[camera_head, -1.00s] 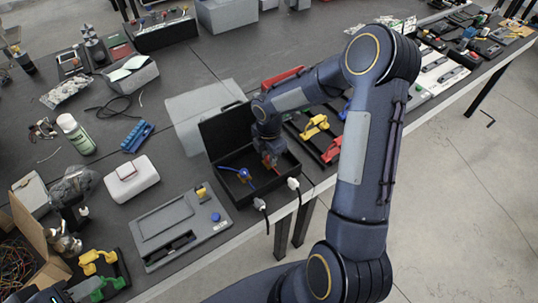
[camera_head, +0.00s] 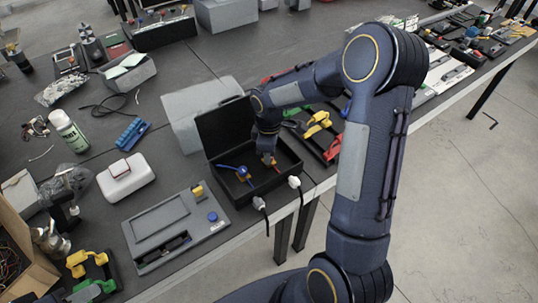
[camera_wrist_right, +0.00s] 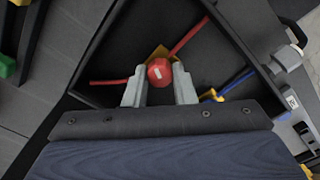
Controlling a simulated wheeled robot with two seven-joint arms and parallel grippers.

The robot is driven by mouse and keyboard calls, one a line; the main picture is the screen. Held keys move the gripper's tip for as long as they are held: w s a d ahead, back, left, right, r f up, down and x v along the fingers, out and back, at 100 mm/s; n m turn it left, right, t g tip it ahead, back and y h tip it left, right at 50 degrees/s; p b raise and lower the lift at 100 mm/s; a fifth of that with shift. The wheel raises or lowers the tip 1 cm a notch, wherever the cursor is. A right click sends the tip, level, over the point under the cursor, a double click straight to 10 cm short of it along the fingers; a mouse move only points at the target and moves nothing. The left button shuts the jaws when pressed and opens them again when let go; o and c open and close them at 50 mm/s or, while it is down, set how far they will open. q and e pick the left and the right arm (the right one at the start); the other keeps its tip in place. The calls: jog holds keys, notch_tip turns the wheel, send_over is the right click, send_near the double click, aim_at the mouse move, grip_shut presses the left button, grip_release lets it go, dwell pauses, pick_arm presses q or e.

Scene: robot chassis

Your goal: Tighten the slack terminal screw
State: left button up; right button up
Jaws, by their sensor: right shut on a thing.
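An open black box (camera_head: 232,194) stands at the table's front edge, its lid raised at the back. Inside are a red screw knob (camera_wrist_right: 159,71) on a yellow base with red wires, and a blue screw (camera_head: 243,172) with blue wires to its left in the head view. My right gripper (camera_wrist_right: 160,84) reaches down into the box and is shut on the red screw knob, whose top shows a pale slot mark. In the head view the right gripper (camera_head: 269,158) mostly hides this knob. My left gripper is not in view.
A grey panel (camera_head: 165,222) with a blue button lies left of the box. A grey case (camera_head: 187,118) stands behind it. A tray of coloured clamps (camera_head: 318,124) lies to the right. White plugs (camera_head: 294,182) hang at the box's front.

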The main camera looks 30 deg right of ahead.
jog(key=m+b, duration=0.1)
jog(key=m, duration=0.5)
jog(key=shift+b, duration=0.35)
jog(key=m, duration=0.6)
jog(key=shift+b, duration=0.3)
jog(key=shift+m, duration=0.3)
jog(key=o, duration=1)
notch_tip(320, 180, up, 8)
jog(key=shift+f, duration=0.1)
